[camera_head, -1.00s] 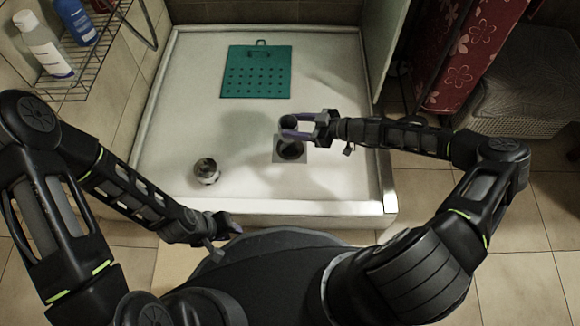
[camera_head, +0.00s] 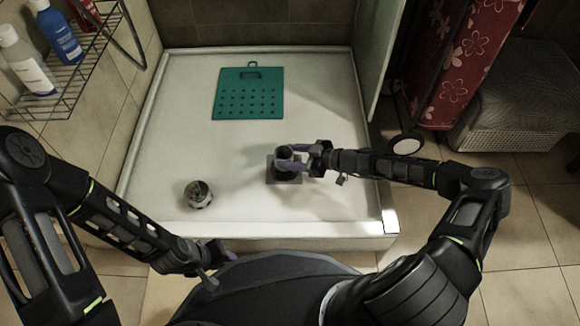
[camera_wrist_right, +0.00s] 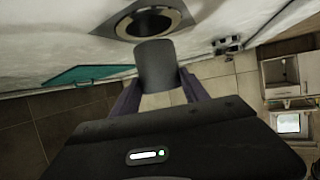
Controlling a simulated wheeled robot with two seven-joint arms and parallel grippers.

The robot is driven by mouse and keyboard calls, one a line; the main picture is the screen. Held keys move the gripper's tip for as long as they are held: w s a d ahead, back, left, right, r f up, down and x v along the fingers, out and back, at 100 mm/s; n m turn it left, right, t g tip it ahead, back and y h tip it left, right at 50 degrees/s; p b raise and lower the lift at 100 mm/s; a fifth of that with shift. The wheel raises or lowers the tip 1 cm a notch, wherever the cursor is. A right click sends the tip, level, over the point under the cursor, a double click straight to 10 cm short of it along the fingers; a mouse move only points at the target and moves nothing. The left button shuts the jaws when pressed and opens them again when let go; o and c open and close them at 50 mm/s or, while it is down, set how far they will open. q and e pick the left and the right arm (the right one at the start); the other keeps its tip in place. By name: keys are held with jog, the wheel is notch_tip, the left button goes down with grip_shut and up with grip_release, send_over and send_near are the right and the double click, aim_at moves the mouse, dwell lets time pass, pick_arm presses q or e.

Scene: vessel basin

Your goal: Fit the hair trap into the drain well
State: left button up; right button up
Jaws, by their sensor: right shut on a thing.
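The hair trap, a dark grey cylinder (camera_head: 284,153), is held upright by my right gripper (camera_head: 298,158). In the head view it overlaps the drain well, a square plate (camera_head: 271,177) with a round hole, and hides most of the hole. In the right wrist view the trap (camera_wrist_right: 156,66) sits between the purple fingers, its far end close to the well's metal ring (camera_wrist_right: 183,20). The hole is still visible there, so the trap is outside it. My left gripper (camera_head: 222,252) is low by the tray's front edge, partly hidden; its jaws are unclear.
A round metal piece (camera_head: 198,194) stands on the white shower tray (camera_head: 150,180) left of the well. A teal perforated mat (camera_head: 248,93) lies at the back. A wire rack with bottles (camera_head: 60,45) is at the left wall. The tray around the well is clear.

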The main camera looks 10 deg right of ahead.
aim_at(284, 159)
jog(key=shift+r, duration=0.15)
notch_tip(284, 159, down, 5)
jog(key=b, duration=0.2)
jog(key=shift+b, duration=0.35)
jog(key=shift+f, duration=0.6)
jog(key=o, duration=1.3)
jog(key=shift+r, duration=0.1)
